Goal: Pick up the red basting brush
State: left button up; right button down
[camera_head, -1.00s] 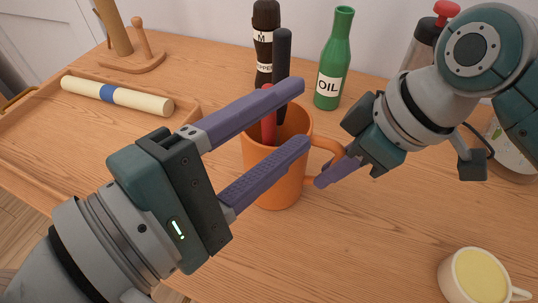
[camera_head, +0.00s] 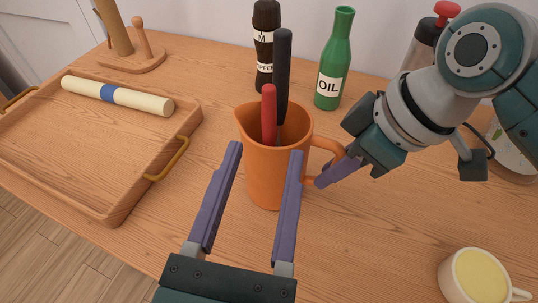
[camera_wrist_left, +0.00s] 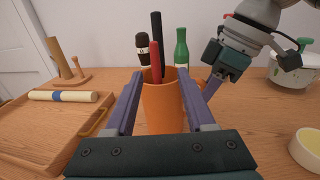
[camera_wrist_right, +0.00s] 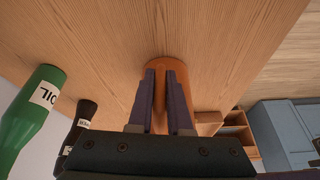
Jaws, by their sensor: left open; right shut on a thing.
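The red basting brush (camera_head: 269,115) stands in the orange jug (camera_head: 270,172), with only its red handle showing above the rim. A black-handled utensil (camera_head: 282,75) stands beside it in the jug. My left gripper (camera_head: 267,150) is open and empty, its fingers pointing at the jug from the near side. In the left wrist view the red handle (camera_wrist_left: 155,62) rises between the fingertips, further off. My right gripper (camera_head: 322,180) is shut on the jug's handle (camera_head: 328,145) at the jug's right side. The brush's head is hidden inside the jug.
A wooden tray (camera_head: 112,215) with brass handles lies at left, holding a cream roll with a blue band (camera_head: 110,96). A pepper bottle (camera_head: 265,45) and a green oil bottle (camera_head: 334,65) stand behind the jug. A cup (camera_head: 470,280) stands at front right.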

aim_at(268, 114)
pick_arm(q)
jog(key=x, duration=0.5)
jog(key=shift+w+a+r, duration=0.2)
jog(key=shift+w+a, duration=0.1)
jog(key=shift+w, duration=0.15)
grip_shut()
dwell(1.0)
